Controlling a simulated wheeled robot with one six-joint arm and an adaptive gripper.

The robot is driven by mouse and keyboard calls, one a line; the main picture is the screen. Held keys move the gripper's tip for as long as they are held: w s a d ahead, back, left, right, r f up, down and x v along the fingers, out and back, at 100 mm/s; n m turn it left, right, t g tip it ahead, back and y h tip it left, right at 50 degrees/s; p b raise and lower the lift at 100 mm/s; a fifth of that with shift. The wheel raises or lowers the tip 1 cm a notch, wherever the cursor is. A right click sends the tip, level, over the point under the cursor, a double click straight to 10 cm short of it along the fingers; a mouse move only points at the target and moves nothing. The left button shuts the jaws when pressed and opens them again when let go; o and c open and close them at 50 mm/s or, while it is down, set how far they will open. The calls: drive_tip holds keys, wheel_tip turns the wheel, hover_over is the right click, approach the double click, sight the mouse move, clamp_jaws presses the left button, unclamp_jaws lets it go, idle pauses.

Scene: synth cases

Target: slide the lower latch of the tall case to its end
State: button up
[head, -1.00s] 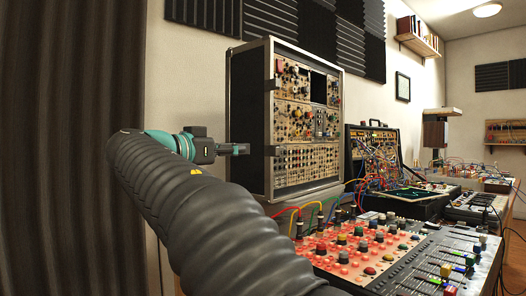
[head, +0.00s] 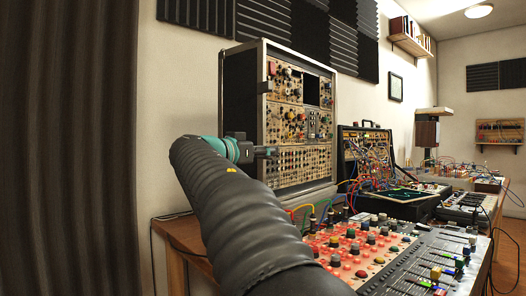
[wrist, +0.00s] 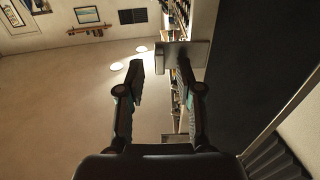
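The tall case (head: 240,105) stands upright on the table, with a black side and a front full of knobs and panels. An upper latch (head: 265,87) shows on its front left edge. My gripper (head: 264,151) is at the lower part of that same edge and hides the lower latch there in the head view. In the wrist view a flat grey plate (wrist: 198,52), apparently the lower latch, lies just past the fingertips. My gripper (wrist: 160,68) is open, with a clear gap between its fingers. The right fingertip overlaps the plate; I cannot tell whether they touch.
A mixer (head: 400,265) with red-lit knobs and several patch cables stands in front of the case. A smaller synth case (head: 368,150) with cables is to its right. A dark curtain (head: 65,150) hangs at the left.

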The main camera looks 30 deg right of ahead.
clamp_jaws()
drive_tip(key=shift+w, duration=0.15)
drive_tip(key=shift+w+a, duration=0.2)
drive_tip(key=shift+w, duration=0.4)
drive_tip(key=shift+w+a, duration=0.2)
drive_tip(key=shift+w, duration=0.4)
unclamp_jaws()
drive_tip(key=shift+a, duration=0.1)
